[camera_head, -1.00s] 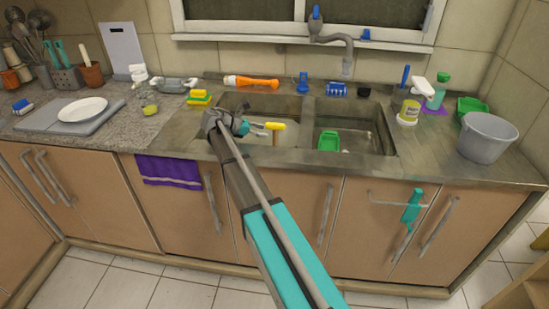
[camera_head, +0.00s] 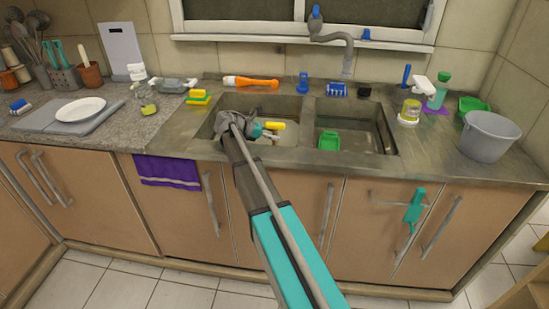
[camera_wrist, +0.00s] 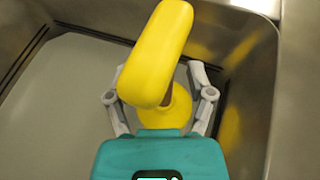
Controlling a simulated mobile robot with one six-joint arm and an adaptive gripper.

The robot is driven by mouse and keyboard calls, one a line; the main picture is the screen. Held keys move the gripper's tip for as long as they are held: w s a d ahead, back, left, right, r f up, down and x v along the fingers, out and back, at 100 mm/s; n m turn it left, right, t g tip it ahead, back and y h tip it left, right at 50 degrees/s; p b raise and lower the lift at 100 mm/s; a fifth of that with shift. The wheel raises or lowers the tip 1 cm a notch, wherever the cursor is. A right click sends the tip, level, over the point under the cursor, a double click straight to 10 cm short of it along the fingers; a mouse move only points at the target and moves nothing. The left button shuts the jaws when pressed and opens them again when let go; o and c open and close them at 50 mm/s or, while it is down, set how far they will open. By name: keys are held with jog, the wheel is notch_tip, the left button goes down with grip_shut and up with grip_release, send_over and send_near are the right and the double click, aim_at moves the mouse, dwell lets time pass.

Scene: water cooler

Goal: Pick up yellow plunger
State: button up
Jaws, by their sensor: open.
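The yellow plunger stands in the left sink basin, and its bright yellow handle (camera_head: 276,125) shows just past my gripper (camera_head: 265,132). In the wrist view the yellow handle (camera_wrist: 157,55) fills the upper middle, with a wider yellow part lower down behind it. My gripper (camera_wrist: 160,92) is open, with one grey finger on each side of the plunger. I cannot tell whether either finger touches it. My gripper's own body hides the lower part of the plunger.
The basin walls (camera_wrist: 255,50) surround my gripper closely. A green item (camera_head: 329,141) lies in the right basin. An orange-handled tool (camera_head: 250,81) lies behind the sink, and a yellow-green sponge (camera_head: 198,97) is at the left. A grey bucket (camera_head: 487,137) stands at the right.

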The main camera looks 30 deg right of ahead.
dwell(0.4)
grip_shut()
